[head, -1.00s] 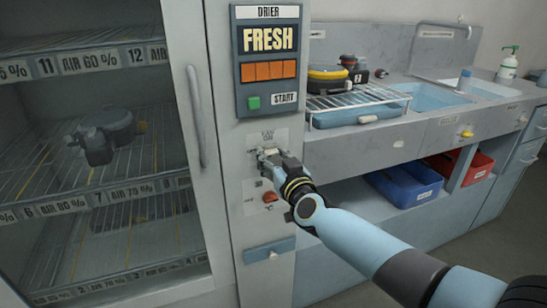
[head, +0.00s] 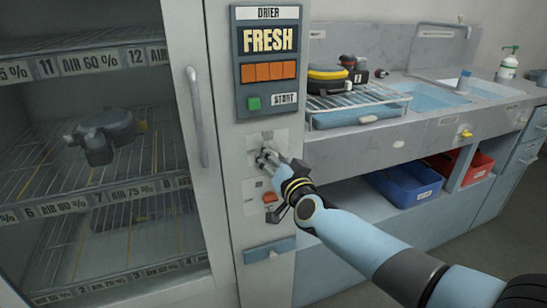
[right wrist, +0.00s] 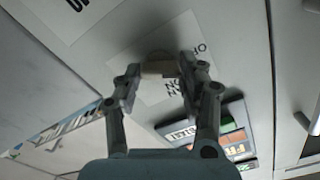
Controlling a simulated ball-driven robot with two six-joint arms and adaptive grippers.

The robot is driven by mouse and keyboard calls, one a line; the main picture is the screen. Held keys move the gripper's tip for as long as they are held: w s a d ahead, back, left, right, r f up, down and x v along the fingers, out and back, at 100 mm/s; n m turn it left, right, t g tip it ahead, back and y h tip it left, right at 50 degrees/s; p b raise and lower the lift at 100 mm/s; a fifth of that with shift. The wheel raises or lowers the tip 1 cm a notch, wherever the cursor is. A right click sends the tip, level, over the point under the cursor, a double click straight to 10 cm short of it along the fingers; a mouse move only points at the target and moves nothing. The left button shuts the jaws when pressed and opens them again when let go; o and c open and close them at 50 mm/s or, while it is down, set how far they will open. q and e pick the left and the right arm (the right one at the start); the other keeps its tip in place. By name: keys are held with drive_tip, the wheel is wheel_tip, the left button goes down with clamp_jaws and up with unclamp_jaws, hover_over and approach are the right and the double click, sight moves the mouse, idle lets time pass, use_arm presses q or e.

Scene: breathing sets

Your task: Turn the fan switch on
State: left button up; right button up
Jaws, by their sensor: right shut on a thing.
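The fan switch is a small beige knob (right wrist: 158,66) on a white label plate (right wrist: 150,95) with dark lettering, seen in the right wrist view. In the head view its plate (head: 282,137) is on the drier's front panel, below the green start button. My right gripper (head: 264,155) is at this plate and is shut on the knob. In the right wrist view its fingertips (right wrist: 158,75) lie on both sides of the knob. The gripper hides most of the knob in the head view. My left gripper is not in view.
The drier's control panel (head: 268,62) is above, with a green button (head: 254,103). A red-orange knob (head: 270,197) is just below my gripper. The glass door's handle (head: 197,117) is to the left. A counter with a wire rack (head: 357,98) is to the right.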

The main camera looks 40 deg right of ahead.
drive_tip(key=m+b, duration=0.1)
drive_tip(key=m, duration=1.1)
drive_tip(key=shift+f, duration=0.15)
idle(0.6)
drive_tip(key=o, duration=1.2)
drive_tip(key=shift+c, duration=0.2)
drive_tip(key=v, duration=1.2)
